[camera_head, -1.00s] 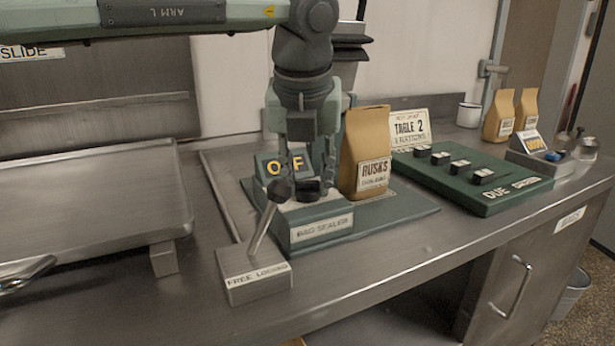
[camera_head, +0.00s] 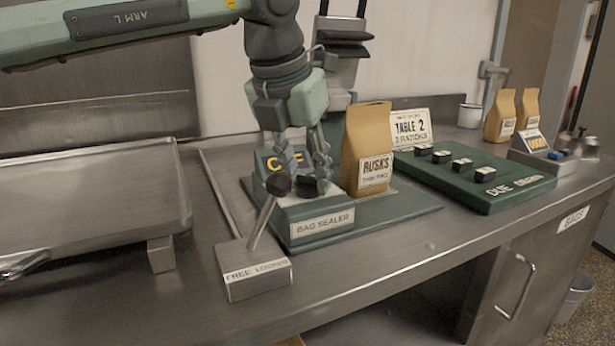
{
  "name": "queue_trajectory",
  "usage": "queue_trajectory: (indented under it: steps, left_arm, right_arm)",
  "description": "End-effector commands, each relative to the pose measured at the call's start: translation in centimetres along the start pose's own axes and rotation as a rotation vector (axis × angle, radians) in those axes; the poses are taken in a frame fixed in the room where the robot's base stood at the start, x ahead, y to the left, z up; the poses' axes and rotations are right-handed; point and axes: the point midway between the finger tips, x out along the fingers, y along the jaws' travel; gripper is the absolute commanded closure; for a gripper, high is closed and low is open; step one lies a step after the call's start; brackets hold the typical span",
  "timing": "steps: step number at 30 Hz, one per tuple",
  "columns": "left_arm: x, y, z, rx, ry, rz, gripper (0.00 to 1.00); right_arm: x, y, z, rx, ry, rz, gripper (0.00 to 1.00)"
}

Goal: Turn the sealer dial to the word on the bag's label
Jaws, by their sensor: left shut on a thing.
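The bag sealer (camera_head: 322,224) is a dark green unit on the counter, with a small sign in yellow letters (camera_head: 272,163) partly hidden by my fingers; it seems to read OFF. Its black dial (camera_head: 314,187) sits on top. My left gripper (camera_head: 303,178) reaches down from above, tilted, its fingers closed around the dial; the contact is partly hidden. The brown paper bag (camera_head: 366,140) stands upright just right of the gripper. My right gripper is not in view.
A lever with a dark knob (camera_head: 280,184) on a steel block (camera_head: 256,272) stands close in front of the dial. A green board (camera_head: 490,190) with several black blocks and a TABLE 2 card (camera_head: 410,127) are right. A steel tray (camera_head: 90,205) is left.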

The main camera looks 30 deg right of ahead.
Motion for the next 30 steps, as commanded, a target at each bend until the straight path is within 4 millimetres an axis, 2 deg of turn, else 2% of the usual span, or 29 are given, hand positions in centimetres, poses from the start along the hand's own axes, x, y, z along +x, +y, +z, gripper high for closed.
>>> queue_trajectory:
  steps: [5, 10, 15, 21, 30]
  left_arm:
    - [-0.1, 0.1, 0.1, 0.15, 0.0, -0.068, 0.98]
    - [-0.2, 0.2, 0.1, 0.29, 0.0, -0.126, 0.98]
    - [-0.2, 0.2, 0.1, 0.409, 0.001, -0.173, 0.98]
    - [-0.1, 0.2, 0.1, 0.509, 0.001, -0.213, 0.98]
    - [0.0, 0.3, 0.1, 0.577, 0.001, -0.24, 0.98]
  right_arm:
    - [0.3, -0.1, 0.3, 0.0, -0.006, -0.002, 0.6]
    - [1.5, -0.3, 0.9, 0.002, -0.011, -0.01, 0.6]
    - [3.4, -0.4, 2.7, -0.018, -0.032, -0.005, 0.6]
    - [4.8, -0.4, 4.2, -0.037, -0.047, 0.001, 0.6]
    - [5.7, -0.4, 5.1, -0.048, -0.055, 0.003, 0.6]
